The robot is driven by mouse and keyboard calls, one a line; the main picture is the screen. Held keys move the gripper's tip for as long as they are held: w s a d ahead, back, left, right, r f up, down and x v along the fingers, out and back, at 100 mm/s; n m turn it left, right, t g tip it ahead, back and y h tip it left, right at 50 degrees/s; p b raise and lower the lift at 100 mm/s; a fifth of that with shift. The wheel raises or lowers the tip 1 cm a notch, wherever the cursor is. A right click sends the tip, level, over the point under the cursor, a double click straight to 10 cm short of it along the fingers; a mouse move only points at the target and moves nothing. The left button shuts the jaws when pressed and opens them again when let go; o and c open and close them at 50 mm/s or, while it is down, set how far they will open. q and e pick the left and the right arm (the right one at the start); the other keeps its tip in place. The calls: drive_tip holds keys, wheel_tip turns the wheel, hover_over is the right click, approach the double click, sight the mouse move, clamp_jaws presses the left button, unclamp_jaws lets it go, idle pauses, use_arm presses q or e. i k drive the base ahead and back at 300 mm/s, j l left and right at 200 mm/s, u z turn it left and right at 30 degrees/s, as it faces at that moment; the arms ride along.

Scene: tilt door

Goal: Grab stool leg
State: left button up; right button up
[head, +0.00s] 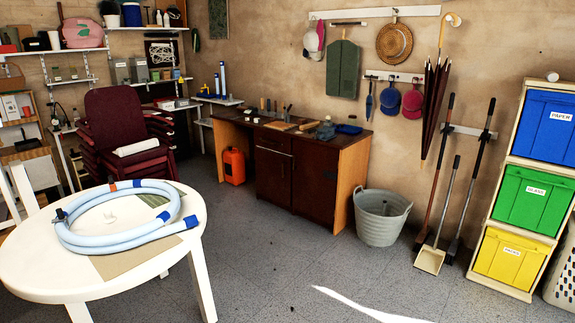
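A white round-topped piece of furniture (30,262), which may be the stool or a small table, stands at the lower left of the head view. One thick white leg (202,282) runs down at its right side, and part of another leg (79,313) shows at the bottom edge. Neither of my grippers is in view.
Stacked dark red chairs (115,115) stand behind the round top. A brown workbench (285,178), an orange canister (234,166) and a grey bucket (381,218) line the wall. Brooms (435,170) and coloured bins (521,198) are at right. The grey floor (300,260) is open in the middle.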

sight(305, 127)
drive_tip(key=i, duration=3.05)
drive_tip(key=i+j+z, duration=0.15)
drive_tip(key=i, duration=0.3)
drive_tip(key=i+j+z, duration=0.15)
drive_tip(key=i, duration=0.3)
drive_tip(key=i+j+z, duration=0.15)
drive_tip(key=i, duration=0.25)
